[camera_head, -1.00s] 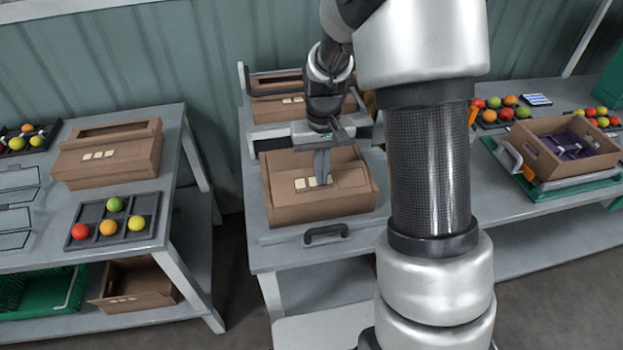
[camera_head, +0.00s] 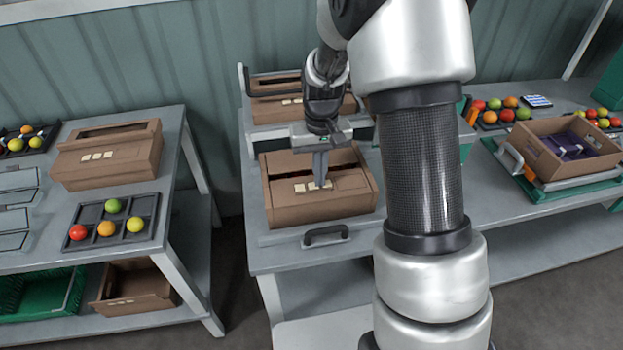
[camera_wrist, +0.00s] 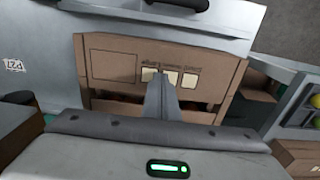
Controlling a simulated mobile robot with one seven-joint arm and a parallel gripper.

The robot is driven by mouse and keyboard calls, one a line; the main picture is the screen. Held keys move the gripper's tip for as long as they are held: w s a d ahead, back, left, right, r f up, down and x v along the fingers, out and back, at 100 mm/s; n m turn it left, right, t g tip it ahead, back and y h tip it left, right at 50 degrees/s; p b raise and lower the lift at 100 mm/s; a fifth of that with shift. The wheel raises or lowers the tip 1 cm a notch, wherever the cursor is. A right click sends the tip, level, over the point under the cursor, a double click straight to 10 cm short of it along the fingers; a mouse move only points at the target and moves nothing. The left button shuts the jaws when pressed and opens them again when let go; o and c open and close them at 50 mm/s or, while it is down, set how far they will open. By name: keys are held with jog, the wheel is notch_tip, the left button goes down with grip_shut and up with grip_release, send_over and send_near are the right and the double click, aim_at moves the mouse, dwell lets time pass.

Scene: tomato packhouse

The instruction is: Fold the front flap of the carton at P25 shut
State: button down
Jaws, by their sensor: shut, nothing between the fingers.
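The brown carton (camera_head: 322,210) stands on the middle bench. Its front flap (camera_head: 350,182), with pale labels, leans inward over the opening and looks nearly level. A dark gap shows between it and the back flap (camera_head: 305,160). My gripper (camera_head: 321,183) is shut and empty, pointing down, its tips at the front flap beside the labels. In the wrist view the tips of my gripper (camera_wrist: 168,74) overlap the front flap (camera_wrist: 115,68) near its labels and seem to touch it. The gap shows behind, partly hidden by the fingers.
Another carton (camera_head: 275,108) stands behind on the same bench. A black handle (camera_head: 326,236) is at the bench front. The left bench holds a carton (camera_head: 110,160) and a fruit tray (camera_head: 90,215). An open carton (camera_head: 540,160) is on the right bench.

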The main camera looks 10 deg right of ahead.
notch_tip(320, 180, up, 8)
jog(key=p, duration=0.5)
jog(key=shift+f, duration=0.15)
jog(key=shift+w, duration=0.1)
jog(key=s+r+t+p, duration=0.1)
jog(key=s+r, duration=0.4)
jog(key=r, duration=0.3)
jog(key=s+r+t+p, duration=0.15)
jog(key=s+r, duration=0.25)
jog(key=r, duration=0.5)
jog(key=s+r+t, duration=0.3)
jog(key=s+r, duration=0.3)
jog(key=s, duration=0.7)
jog(key=shift+r+p, duration=0.2)
jog(key=shift+p, duration=0.1)
